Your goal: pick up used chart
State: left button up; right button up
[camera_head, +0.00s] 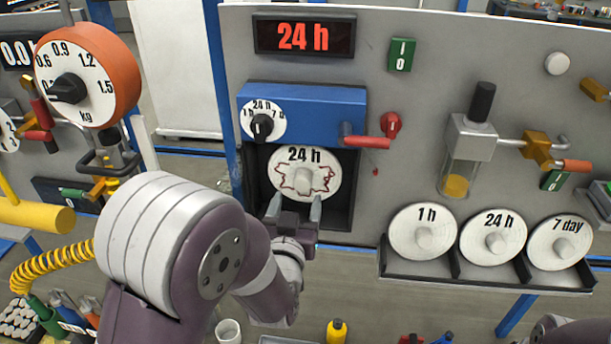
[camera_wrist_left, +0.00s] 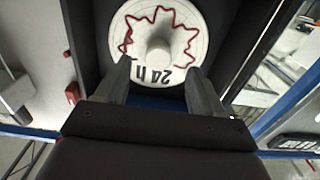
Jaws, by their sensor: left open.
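The used chart (camera_head: 305,160) is a white disc marked "24 h" with a jagged red trace. It sits in the dark recess of the recorder under a blue housing (camera_head: 340,110). My left gripper (camera_head: 294,210) is open and empty, just below and in front of the chart. In the left wrist view the chart (camera_wrist_left: 190,40) shows upside down beyond the two fingers (camera_wrist_left: 160,80), its pale hub roughly between them. Whether the fingertips touch the chart is unclear. My right gripper is not in view.
A rack (camera_head: 490,274) at the right holds clean charts marked 1 h (camera_head: 410,245), 24 h (camera_head: 478,245) and 7 day (camera_head: 546,255). A red handle (camera_head: 366,142) projects from the housing's right side. A round kg gauge (camera_head: 120,75) stands at the left.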

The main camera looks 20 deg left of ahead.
aim_at(302, 186)
pick_arm(q)
jog(key=shift+w+r, duration=0.1)
jog(key=shift+w, duration=0.65)
jog(key=shift+w+a+r+p, duration=0.15)
jog(key=shift+w+p, duration=0.05)
jog(key=shift+p, duration=0.15)
jog(key=shift+r+p+x, duration=0.2)
jog(key=shift+p+x, duration=0.65)
jog(key=shift+x, duration=0.4)
jog(key=shift+w+a+f, duration=0.15)
jog(key=shift+w, duration=0.35)
jog(key=shift+w+a+f, duration=0.15)
jog(key=shift+w+f, duration=0.05)
jog(key=shift+w, duration=0.35)
jog(key=shift+s+d+r, duration=0.1)
jog(key=shift+s, duration=0.05)
jog(key=c, duration=1.1)
